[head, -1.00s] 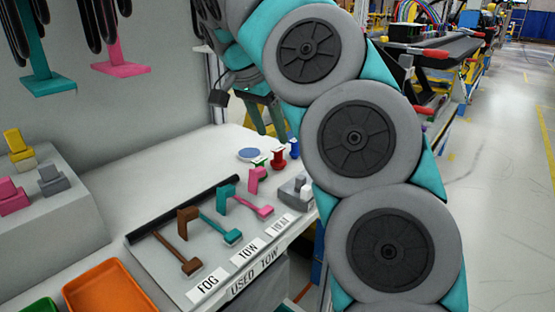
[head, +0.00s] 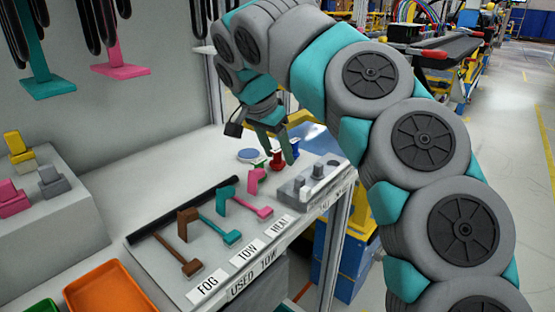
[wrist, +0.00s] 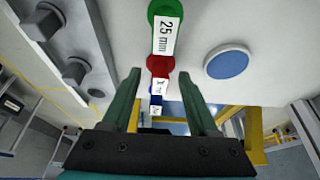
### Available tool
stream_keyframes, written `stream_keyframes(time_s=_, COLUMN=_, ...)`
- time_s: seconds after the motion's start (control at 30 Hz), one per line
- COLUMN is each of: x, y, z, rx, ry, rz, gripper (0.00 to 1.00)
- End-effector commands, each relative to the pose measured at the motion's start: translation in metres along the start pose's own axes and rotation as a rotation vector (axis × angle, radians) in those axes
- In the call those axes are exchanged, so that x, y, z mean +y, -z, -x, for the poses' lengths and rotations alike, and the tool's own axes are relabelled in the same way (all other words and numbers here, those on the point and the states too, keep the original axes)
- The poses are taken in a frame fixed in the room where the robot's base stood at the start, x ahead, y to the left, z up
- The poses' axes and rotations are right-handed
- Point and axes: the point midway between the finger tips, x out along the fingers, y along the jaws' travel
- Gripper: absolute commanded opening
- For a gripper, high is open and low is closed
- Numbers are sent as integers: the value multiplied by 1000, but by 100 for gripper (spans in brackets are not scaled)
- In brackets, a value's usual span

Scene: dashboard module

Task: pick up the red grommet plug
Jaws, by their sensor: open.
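The red grommet plug (head: 277,161) stands on the bench top in the head view, in a row between a green plug (head: 260,162) and a blue plug. In the wrist view the red plug (wrist: 160,66) has a white label on it and lies between the fingertips in the picture. The labelled green plug (wrist: 165,12) is above it there, the blue plug (wrist: 155,101) below. My gripper (head: 278,156) is open and empty, with its fingers pointing down at the row. Whether the fingers reach beside the red plug I cannot tell.
A blue disc (wrist: 228,61) lies on the bench beside the plugs. A grey block with pegs (head: 312,183) stands near the bench's right edge. A sloped panel (head: 215,262) with brown, teal and pink levers is in front. An orange tray (head: 108,290) is at lower left.

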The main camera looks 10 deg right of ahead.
Motion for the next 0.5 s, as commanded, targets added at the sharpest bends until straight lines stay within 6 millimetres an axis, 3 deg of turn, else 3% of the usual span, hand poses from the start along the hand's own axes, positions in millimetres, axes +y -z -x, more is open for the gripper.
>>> stream_keyframes(time_s=0.2, x=0, y=0, z=-1, rx=0, ry=0, rz=0, gripper=60)
stream_keyframes(time_s=0.5, x=0, y=0, z=-1, rx=0, ry=-1, rz=0, gripper=27)
